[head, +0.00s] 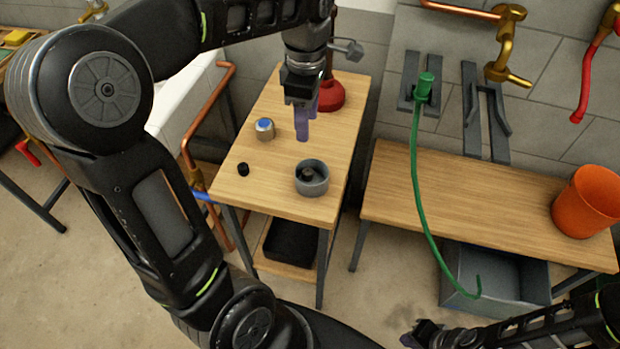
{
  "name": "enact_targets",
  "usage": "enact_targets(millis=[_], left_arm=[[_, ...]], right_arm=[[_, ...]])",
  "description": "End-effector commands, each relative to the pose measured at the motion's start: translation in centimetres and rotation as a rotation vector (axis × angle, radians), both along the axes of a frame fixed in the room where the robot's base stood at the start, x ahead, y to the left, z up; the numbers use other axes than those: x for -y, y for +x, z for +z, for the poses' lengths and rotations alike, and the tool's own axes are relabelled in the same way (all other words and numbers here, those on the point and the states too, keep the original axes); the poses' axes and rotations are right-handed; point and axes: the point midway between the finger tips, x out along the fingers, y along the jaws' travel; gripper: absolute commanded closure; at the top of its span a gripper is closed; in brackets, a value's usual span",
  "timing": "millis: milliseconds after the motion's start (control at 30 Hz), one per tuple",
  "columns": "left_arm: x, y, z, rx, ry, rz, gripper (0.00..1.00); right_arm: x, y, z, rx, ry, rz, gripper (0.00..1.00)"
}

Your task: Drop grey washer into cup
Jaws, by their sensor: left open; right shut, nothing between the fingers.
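A grey round cup (318,188) stands near the front edge of the small wooden table (235,184). A small dark grey piece (307,174) shows inside the cup; I cannot tell whether it is the grey washer. No other washer is plain on the table. My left gripper (306,122) points down with purple fingers, open, above the table and behind the cup, with nothing visible between its fingers. My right gripper (420,333) is low at the bottom of the view, shut and empty, far from the cup.
On the small table are a silver cap with a blue top (265,128), a black knob (243,169) and a red plunger (331,96). A bench (460,190) to the right holds an orange bucket (586,203). A green hooked rod (417,170) hangs before it.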

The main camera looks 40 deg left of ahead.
Motion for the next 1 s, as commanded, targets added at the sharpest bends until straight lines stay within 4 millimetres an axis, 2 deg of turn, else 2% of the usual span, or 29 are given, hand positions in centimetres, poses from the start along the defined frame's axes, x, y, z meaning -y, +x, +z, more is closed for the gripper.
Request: enact_targets(millis=[167,1000], left_arm=[[0.05,-0.02,1.09,0.0,-0.001,-0.001,0.52],[0.02,-0.03,1.05,-0.001,0.0,-0.001,0.52]], right_arm=[[-0.01,0.0,-0.04,0.0,0.0,0.0,1.0],[0.0,0.0,-0.03,0.0,0.0,0.0,1.0]])
